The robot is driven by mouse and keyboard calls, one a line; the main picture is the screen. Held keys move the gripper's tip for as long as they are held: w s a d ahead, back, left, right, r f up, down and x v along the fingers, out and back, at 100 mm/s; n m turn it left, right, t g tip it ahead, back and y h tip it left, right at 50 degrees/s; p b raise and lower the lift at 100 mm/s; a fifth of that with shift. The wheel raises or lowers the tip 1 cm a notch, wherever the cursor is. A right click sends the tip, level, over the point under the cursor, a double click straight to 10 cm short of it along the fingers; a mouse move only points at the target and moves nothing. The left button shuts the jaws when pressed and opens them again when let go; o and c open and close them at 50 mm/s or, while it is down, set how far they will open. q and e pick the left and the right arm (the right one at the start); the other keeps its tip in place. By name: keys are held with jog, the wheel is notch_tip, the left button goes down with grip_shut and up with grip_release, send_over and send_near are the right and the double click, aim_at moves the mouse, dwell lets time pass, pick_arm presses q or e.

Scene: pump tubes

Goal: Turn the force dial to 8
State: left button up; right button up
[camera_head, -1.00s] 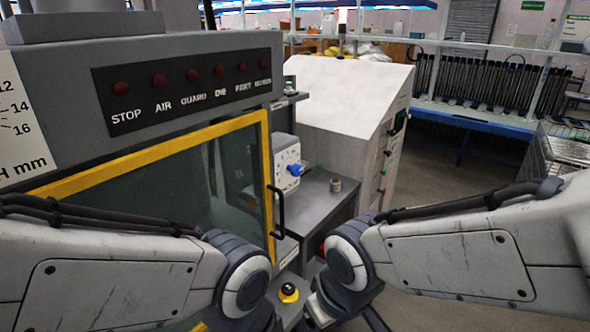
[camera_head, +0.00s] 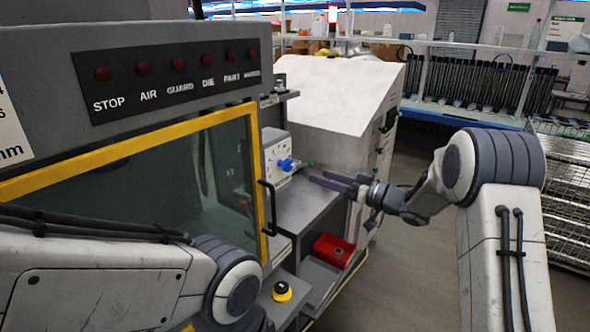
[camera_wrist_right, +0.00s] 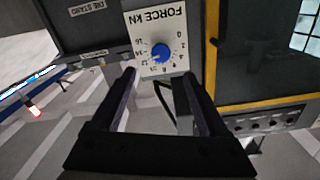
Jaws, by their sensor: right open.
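The force dial is a blue knob (camera_head: 286,164) on a white plate (camera_head: 275,152) beside the yellow-framed guard. In the right wrist view the knob (camera_wrist_right: 161,53) sits on the plate marked FORCE KN (camera_wrist_right: 156,17), which appears upside down with numbers around the knob. I cannot read the knob's setting for sure. My right gripper (camera_head: 321,178) is open and empty, to the right of the knob and apart from it. In the right wrist view its fingers (camera_wrist_right: 158,76) spread on either side below the knob. My left arm shows at lower left, but its gripper is out of view.
The yellow-framed guard door (camera_head: 257,130) with a black handle (camera_head: 267,208) is left of the dial. A grey shelf (camera_head: 300,208) lies below the gripper. A red bin (camera_head: 333,250) and a yellow-and-black button (camera_head: 282,291) are lower. Open floor lies right.

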aim_at(290, 166)
jog(key=p+x, duration=0.3)
jog(key=x, duration=0.5)
jog(key=shift+w+a+r, duration=0.15)
jog(key=shift+a, duration=0.15)
jog(key=shift+w+a, duration=0.4)
jog(key=shift+a, duration=0.15)
grip_shut()
